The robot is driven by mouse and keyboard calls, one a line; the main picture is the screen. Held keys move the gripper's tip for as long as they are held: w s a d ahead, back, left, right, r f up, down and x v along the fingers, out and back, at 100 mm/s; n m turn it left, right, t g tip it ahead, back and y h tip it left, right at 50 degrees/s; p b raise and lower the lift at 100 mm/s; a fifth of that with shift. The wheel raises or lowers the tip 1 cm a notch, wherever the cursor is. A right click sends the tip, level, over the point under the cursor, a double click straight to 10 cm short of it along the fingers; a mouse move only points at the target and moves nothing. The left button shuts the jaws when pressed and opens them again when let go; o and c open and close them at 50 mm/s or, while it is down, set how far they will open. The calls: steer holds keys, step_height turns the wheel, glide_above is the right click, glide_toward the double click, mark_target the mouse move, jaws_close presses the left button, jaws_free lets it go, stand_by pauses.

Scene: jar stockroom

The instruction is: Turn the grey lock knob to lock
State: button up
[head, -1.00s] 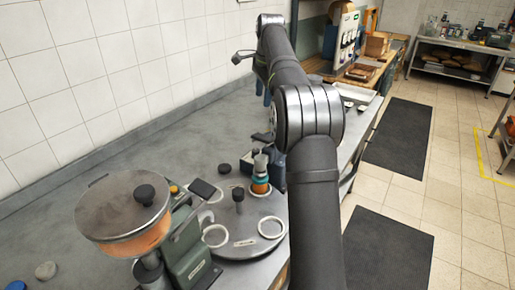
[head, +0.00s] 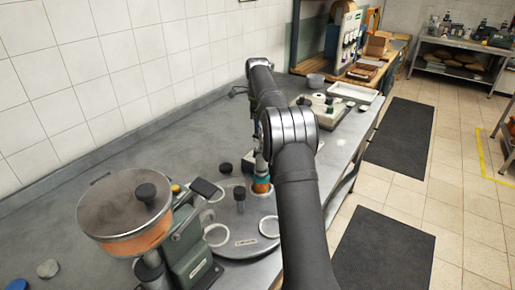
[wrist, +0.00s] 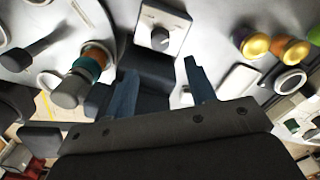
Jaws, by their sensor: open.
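A grey knob (wrist: 160,38) sits on a pale square block in the wrist view, near the top middle. It is likely the lock knob; its exact turn is hard to read. I cannot pick it out in the head view, where my arm covers part of the bench. My gripper (wrist: 160,70) is open, its two blue fingers apart and empty. The knob appears beyond the fingertips, between their lines, with no visible contact. In the head view the gripper is hidden behind my arm.
A jar with teal and orange bands (head: 261,186) stands on the round plate (head: 245,246), left of my fingers in the wrist view. Gold-topped jars (wrist: 256,45) are at the wrist view's right. The back-left bench is clear.

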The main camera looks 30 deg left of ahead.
mark_target(257, 149)
step_height(257, 149, down, 10)
steer(key=shift+r, duration=0.15)
steer(key=shift+c, duration=0.4)
steer(key=c, duration=0.9)
